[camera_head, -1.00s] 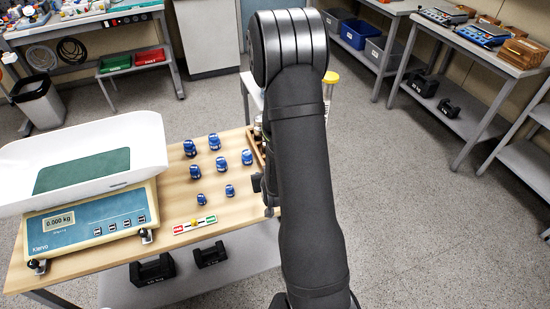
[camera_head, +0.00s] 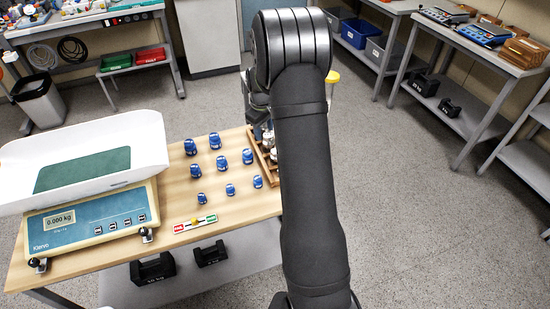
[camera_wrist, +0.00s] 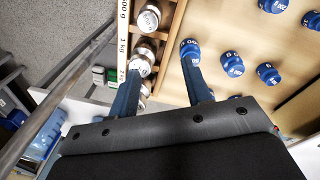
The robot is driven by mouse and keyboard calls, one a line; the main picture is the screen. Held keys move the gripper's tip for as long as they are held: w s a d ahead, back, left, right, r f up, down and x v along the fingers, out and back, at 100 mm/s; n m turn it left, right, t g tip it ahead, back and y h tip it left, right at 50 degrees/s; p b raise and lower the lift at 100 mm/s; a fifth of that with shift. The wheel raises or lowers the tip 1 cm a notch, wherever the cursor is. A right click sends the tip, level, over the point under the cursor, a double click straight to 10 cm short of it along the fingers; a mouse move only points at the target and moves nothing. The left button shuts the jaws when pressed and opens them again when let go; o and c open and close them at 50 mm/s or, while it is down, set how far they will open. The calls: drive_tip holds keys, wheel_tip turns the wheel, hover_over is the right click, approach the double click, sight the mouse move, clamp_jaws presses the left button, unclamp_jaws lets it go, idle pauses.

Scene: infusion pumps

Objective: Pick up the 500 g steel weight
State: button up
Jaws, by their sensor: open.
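My gripper (camera_wrist: 162,68) is open and empty in the wrist view, its two dark fingers apart. The left finger overlaps the edge of a wooden rack (camera_wrist: 174,40) of steel weights; the right finger points toward a blue weight. A steel weight (camera_wrist: 148,17) lies in the rack beside a label ending in "00 g"; the label's first digit is cut off, so I cannot be sure it is the 500 g. Another steel weight (camera_wrist: 145,48) lies by the "1 kg" label. In the head view, my arm hides much of the rack (camera_head: 258,157), and the fingers cannot be made out.
Several blue weights (camera_head: 215,141) stand on the wooden table (camera_head: 180,210) left of the rack. A scale (camera_head: 95,222) reading 0.000 kg fills the table's left side. Black weights (camera_head: 152,269) sit on the lower shelf.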

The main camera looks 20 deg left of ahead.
wheel_tip(320, 180, up, 5)
drive_tip(key=w+d+n+g+h, duration=0.1)
drive_tip(key=d+h, duration=0.1)
drive_tip(key=f, duration=0.3)
drive_tip(key=d+f, duration=0.1)
drive_tip(key=f, duration=0.7)
drive_tip(key=shift+s+d, duration=0.15)
drive_tip(key=shift+d+f, duration=0.2)
drive_tip(key=shift+f, duration=2.7)
drive_tip(key=shift+c, duration=0.5)
clamp_jaws()
